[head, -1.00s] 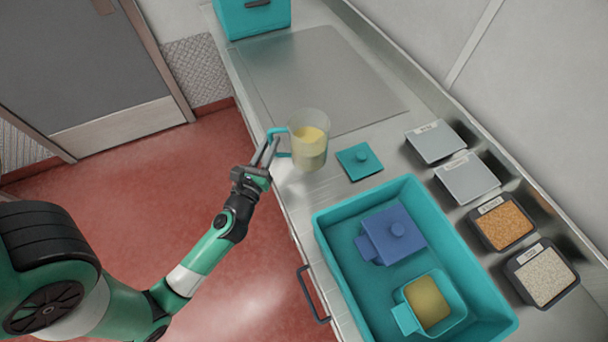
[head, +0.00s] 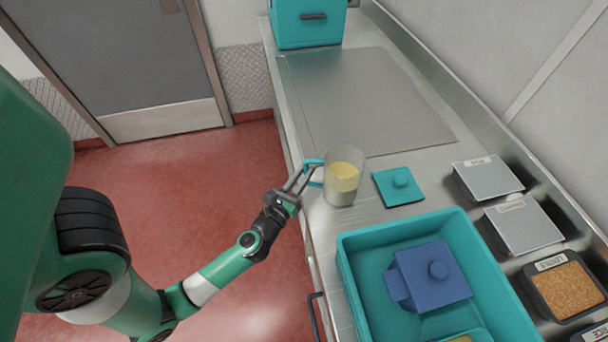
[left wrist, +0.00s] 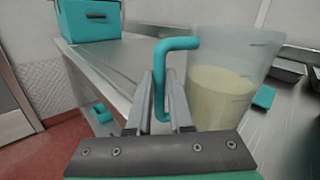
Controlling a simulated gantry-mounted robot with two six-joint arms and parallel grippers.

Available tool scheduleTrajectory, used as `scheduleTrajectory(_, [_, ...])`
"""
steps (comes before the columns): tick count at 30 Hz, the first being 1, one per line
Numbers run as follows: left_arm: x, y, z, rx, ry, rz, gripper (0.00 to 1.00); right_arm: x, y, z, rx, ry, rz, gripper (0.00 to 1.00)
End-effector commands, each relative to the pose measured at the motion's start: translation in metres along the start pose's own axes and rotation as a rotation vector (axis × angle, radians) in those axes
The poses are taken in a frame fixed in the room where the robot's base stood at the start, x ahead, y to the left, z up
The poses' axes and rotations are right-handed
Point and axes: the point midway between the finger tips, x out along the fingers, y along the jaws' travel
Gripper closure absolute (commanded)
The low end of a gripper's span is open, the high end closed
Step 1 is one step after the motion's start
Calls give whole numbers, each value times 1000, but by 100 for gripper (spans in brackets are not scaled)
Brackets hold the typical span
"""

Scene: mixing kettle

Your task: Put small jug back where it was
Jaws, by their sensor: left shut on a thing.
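The small jug (head: 343,178) is a clear cup with a teal handle and pale yellow contents. It stands upright at the front edge of the steel counter, left of a teal lid; I cannot tell whether its base touches the counter. My left gripper (head: 307,178) is shut on the jug's teal handle. In the left wrist view the fingers (left wrist: 160,105) close around the handle, with the jug (left wrist: 222,92) just to their right. My right gripper is not in view.
A teal square lid (head: 398,187) lies right of the jug. A teal tray (head: 358,262) holds a blue lidded container (head: 428,278). Ingredient bins (head: 568,288) line the back right. A teal box (head: 306,32) stands at the far end. The steel plate (head: 360,100) beyond the jug is clear.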

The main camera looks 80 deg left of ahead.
Motion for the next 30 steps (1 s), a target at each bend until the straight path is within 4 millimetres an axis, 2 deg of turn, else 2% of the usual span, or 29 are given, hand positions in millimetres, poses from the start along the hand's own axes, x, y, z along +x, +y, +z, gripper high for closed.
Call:
scheduleTrajectory(5, [0,0,-3,-3,-4,-1,100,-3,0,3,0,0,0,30])
scheduleTrajectory(6, [0,1,-4,0,0,0,77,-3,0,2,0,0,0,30])
scheduleTrajectory(11, [0,0,-4,0,0,0,50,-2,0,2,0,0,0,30])
scheduleTrajectory(19, [0,0,-3,0,0,0,50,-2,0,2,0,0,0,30])
scheduleTrajectory(22, [0,0,4,0,0,0,50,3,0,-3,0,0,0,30])
scheduleTrajectory(26, [-21,-1,-3,3,5,-4,50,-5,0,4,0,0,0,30])
scheduleTrajectory(30, [-58,-2,-4,3,5,-9,50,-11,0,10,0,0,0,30])
